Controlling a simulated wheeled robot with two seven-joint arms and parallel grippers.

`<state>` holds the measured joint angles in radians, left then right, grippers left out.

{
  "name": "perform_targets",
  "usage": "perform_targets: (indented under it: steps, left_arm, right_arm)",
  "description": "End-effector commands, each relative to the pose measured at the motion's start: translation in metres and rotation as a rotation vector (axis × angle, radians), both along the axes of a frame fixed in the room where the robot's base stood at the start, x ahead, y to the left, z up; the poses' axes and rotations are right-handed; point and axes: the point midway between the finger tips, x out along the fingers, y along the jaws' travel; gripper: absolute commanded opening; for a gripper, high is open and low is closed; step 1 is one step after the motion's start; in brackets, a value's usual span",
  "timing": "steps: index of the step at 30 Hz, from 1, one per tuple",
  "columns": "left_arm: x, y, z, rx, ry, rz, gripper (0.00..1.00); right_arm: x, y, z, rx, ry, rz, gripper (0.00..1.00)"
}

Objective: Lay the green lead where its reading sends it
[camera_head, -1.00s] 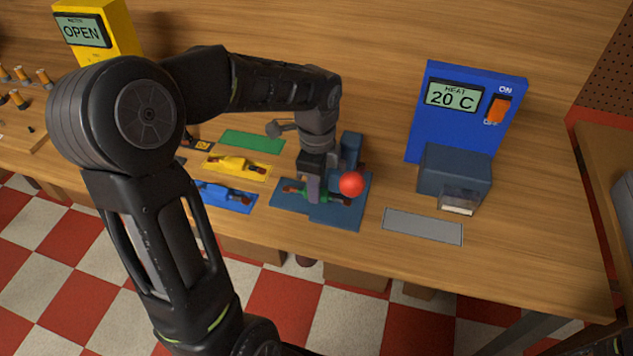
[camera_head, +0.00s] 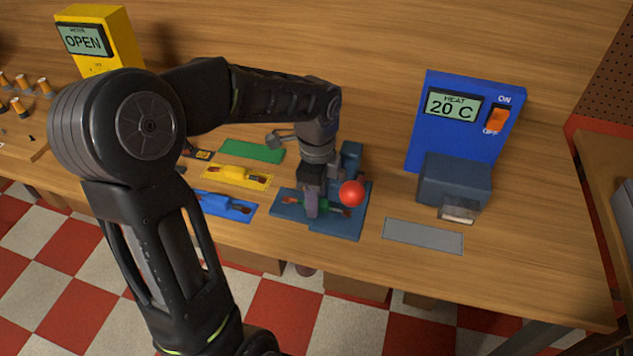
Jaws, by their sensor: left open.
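The green lead (camera_head: 327,208) lies across a blue-grey fixture (camera_head: 350,227) that has a red ball knob (camera_head: 352,193). Its dark red ends show on either side of my gripper. My left gripper (camera_head: 311,211) points down over the lead's middle, open, its fingers hiding part of the lead. Whether the fingers touch it, I cannot tell. The yellow meter (camera_head: 108,67) at the back left reads OPEN. A green mat (camera_head: 252,151) lies bare behind a yellow mat (camera_head: 262,185) and a blue mat (camera_head: 247,217); these two carry a yellow lead and a blue lead. My right gripper is out of view.
A blue heater (camera_head: 440,141) reads 20 C and has an orange switch. Its dark block (camera_head: 455,180) juts forward. A bare grey plate (camera_head: 423,236) lies at the front right. Several orange-topped pegs (camera_head: 22,82) stand at the far left. My left arm hides part of the bench.

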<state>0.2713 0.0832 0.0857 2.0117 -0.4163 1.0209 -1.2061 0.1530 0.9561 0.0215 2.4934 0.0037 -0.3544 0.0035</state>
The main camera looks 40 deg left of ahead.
Motion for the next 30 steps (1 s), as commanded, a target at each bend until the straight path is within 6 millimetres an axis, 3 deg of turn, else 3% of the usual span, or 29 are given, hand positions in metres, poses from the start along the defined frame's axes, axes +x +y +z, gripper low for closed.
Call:
perform_targets:
  steps: [5,18,24,30]
  left_arm:
    - [0.002,0.001,0.019,0.002,-0.005,0.001,0.45]
    - [0.001,0.000,0.104,0.000,-0.004,0.001,0.45]
    - [0.001,0.000,0.120,-0.001,-0.001,0.000,0.45]
    - [0.000,0.000,0.122,0.000,-0.001,0.000,0.45]
  right_arm:
    - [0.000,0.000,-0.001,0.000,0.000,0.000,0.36]
    - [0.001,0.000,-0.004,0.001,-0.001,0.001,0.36]
    - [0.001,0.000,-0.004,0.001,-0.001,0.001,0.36]
    - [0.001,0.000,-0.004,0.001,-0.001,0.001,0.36]
